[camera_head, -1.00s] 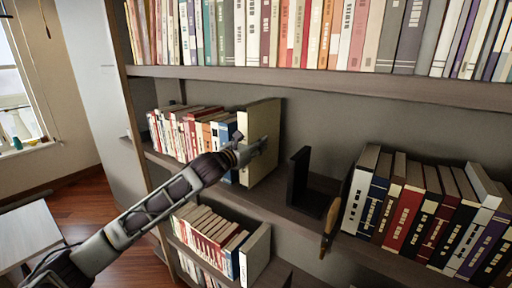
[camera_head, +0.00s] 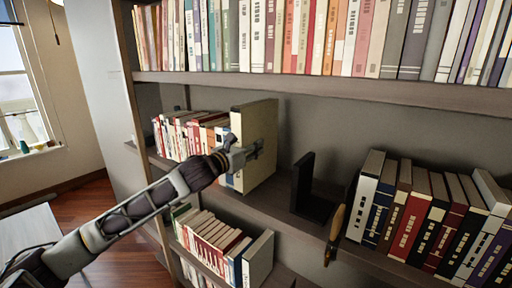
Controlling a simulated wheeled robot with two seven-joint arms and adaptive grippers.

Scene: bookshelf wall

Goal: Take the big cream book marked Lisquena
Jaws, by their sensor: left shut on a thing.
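A big cream book (camera_head: 262,132) stands upright on the middle shelf, at the right end of a row of books. Its marking cannot be read from here. My left gripper (camera_head: 250,152) is shut on the cream book at its front edge. My arm comes in from the lower left and hides the lower part of the book's spine and some of the row behind. My right gripper does not show.
A black bookend (camera_head: 301,183) stands right of the cream book, with a wooden-handled object (camera_head: 336,226) at the shelf edge. More books (camera_head: 425,210) stand further right. Bare middle shelf (camera_head: 270,198) lies between. The upper shelf (camera_head: 330,88) is full of books.

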